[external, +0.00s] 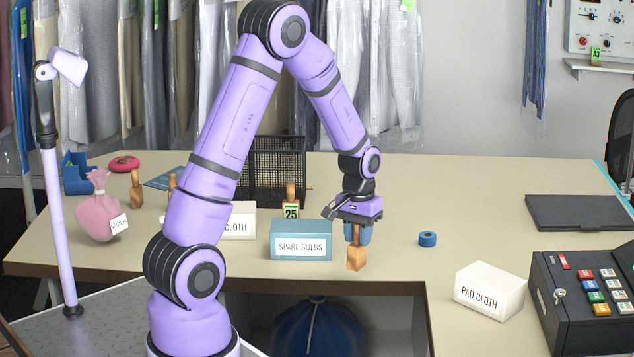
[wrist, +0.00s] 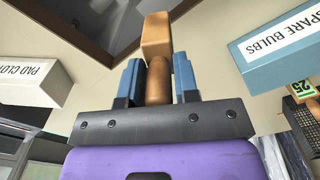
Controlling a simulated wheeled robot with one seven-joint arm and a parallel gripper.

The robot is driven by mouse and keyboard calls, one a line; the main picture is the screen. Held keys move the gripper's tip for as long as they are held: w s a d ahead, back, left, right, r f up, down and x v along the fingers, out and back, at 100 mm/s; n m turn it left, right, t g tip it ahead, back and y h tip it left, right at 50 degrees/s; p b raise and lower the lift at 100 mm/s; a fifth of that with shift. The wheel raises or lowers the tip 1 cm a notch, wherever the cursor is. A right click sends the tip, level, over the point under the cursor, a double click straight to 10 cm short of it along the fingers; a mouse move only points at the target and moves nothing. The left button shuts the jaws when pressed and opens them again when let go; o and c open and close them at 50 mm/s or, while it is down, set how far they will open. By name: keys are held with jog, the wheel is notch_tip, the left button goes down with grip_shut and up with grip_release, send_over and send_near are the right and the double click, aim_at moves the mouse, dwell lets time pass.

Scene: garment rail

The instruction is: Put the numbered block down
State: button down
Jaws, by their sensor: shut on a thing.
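My gripper (external: 358,234) points down near the table's front edge, right of the spare bulbs box. Its blue fingers (wrist: 158,82) are shut on the round neck of a wooden block (external: 356,259), whose squared end hangs below them. The wrist view shows this squared end (wrist: 156,36) close to the table edge. I see no number on its visible faces. I cannot tell for sure whether it touches the table.
The spare bulbs box (external: 301,240) is close on the left, a blue tape roll (external: 427,239) on the right. The pad cloth box (external: 489,289) and a keypad unit (external: 585,295) are at the front right. A black mesh basket (external: 270,165) stands behind. Bare tabletop (external: 460,205) lies right.

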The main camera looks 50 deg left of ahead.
jog(key=w+d+f+m, duration=0.1)
jog(key=w+d+m, duration=0.2)
jog(key=w, duration=0.4)
jog(key=w+a+r+n, duration=0.2)
jog(key=w+a+n, duration=0.2)
jog(key=w+a, duration=1.05)
jog(key=w+a+r+n, duration=0.2)
jog(key=a, duration=1)
jog(key=w+a+r+n, duration=0.1)
jog(key=w+a+n, duration=0.15)
jog(key=a, duration=0.95)
jog(key=f, duration=0.8)
jog(key=shift+s+f, duration=0.2)
jog(key=shift+f, duration=0.1)
jog(key=shift+f, duration=0.15)
jog(key=c, duration=0.9)
grip_release()
jog(key=shift+o, duration=0.2)
